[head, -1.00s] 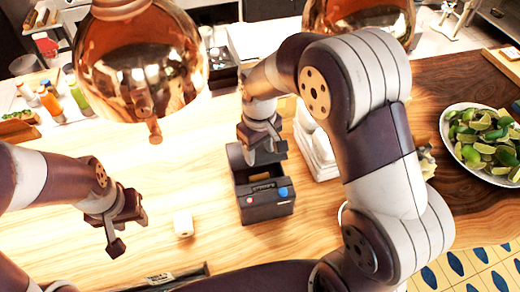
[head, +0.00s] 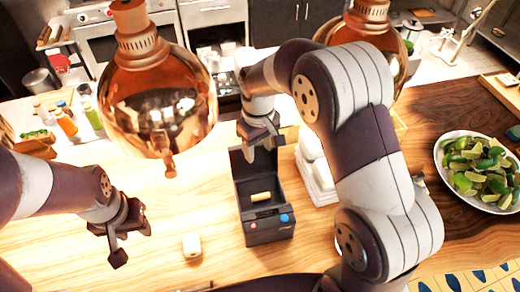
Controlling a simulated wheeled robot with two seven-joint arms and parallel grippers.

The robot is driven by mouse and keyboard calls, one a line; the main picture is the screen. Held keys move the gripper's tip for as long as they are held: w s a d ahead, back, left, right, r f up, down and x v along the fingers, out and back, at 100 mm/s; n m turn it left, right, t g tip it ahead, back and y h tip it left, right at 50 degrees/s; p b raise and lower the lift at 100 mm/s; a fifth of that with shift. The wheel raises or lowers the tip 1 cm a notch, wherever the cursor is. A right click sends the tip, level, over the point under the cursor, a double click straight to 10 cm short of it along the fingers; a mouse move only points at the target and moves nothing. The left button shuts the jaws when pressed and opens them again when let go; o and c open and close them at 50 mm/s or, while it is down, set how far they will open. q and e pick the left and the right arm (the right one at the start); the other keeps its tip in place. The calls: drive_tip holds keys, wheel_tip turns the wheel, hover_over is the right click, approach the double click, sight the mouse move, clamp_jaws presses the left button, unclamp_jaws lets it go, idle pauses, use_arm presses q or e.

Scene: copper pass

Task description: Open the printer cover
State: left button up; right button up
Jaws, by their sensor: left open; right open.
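The black printer (head: 268,230) stands on the wooden counter, with a blue and a red button on its front. Its cover (head: 239,165) stands raised at the back, and the bay is open with a small tan cylinder-like piece (head: 261,197) inside. My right gripper (head: 261,149) is open at the raised cover's upper edge and hides part of it; I cannot tell whether it touches. My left gripper (head: 132,243) is open and empty above the counter, left of the printer. A small white roll (head: 191,245) lies between my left gripper and the printer.
Copper lamps hang low at the left (head: 160,105) and behind my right arm. A stack of white containers (head: 318,170) stands close right of the printer. A plate of limes (head: 480,172) is far right. Bottles (head: 67,122) stand back left.

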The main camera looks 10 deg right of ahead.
drive_tip(key=r, duration=0.1)
drive_tip(key=w+r+p, duration=0.1)
drive_tip(key=r, duration=0.1)
drive_tip(key=shift+w+r+p, duration=0.15)
drive_tip(key=shift+w+p, duration=0.2)
drive_tip(key=shift+p, duration=0.05)
